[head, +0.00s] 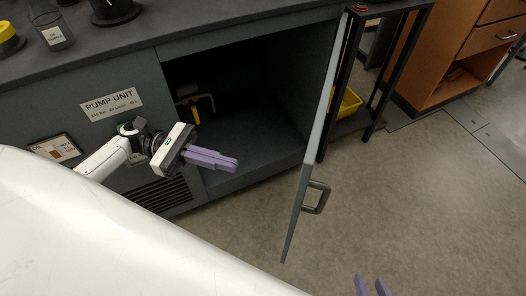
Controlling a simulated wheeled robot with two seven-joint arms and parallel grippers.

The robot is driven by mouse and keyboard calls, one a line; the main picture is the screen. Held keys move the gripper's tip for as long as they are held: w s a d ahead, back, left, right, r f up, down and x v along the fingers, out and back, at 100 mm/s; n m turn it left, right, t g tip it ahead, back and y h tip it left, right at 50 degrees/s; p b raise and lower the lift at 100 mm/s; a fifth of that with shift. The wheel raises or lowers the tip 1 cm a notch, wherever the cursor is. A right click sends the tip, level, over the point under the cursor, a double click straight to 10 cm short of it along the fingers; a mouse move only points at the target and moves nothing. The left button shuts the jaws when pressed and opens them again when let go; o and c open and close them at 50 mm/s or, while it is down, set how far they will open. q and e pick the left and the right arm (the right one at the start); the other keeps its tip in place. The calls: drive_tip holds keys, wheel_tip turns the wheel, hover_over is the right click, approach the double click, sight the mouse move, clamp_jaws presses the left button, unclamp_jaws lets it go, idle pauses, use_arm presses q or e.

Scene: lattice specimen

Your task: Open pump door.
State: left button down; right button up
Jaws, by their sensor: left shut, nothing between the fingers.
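The pump door (313,150) stands swung well out from the grey cabinet, seen nearly edge-on, with its metal handle (316,197) on its right-hand face. The cabinet opening (245,120) behind it is dark and exposed, with a yellow-handled pipe fitting (196,110) inside at the left. My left gripper (236,164) has purple fingers, closed together and empty, in front of the opening and apart from the door. My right gripper (371,287) shows only its purple fingertips at the bottom edge; they are apart, with no object seen between them.
A "PUMP UNIT" label (111,104) is on the cabinet front, left of the opening. A black-framed stand (376,90) with a yellow bin (348,103) stands beyond the door. An orange wooden cabinet (440,68) is at the upper right. The floor (430,190) right of the door is clear.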

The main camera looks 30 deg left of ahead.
use_arm(q)
drive_tip(key=w+d, duration=0.2)
drive_tip(key=d, duration=1.1)
drive_tip(key=shift+d, duration=0.3)
